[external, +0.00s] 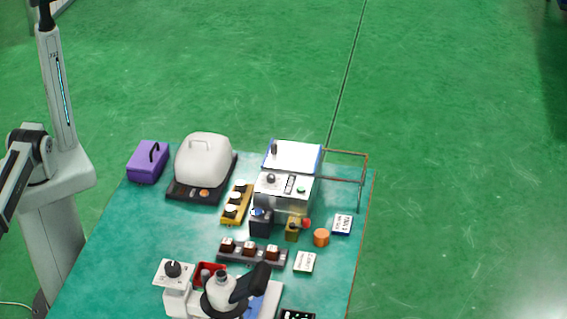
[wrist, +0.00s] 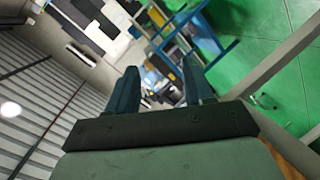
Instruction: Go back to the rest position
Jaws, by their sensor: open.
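My gripper (wrist: 163,88) shows in the wrist view with its two dark fingers apart and nothing between them. It points away from the table, toward a wall and distant furniture. In the external view my arm is at the left edge, and the gripper is out of the picture. The teal table (external: 110,245) stands to the right of my arm, and no object on it is touched by me.
The table holds a purple case (external: 147,163), a white domed cover (external: 203,160), a control box (external: 286,190), a microscope-like device (external: 222,295) and several small blocks. The green floor (external: 460,180) right of the table is clear.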

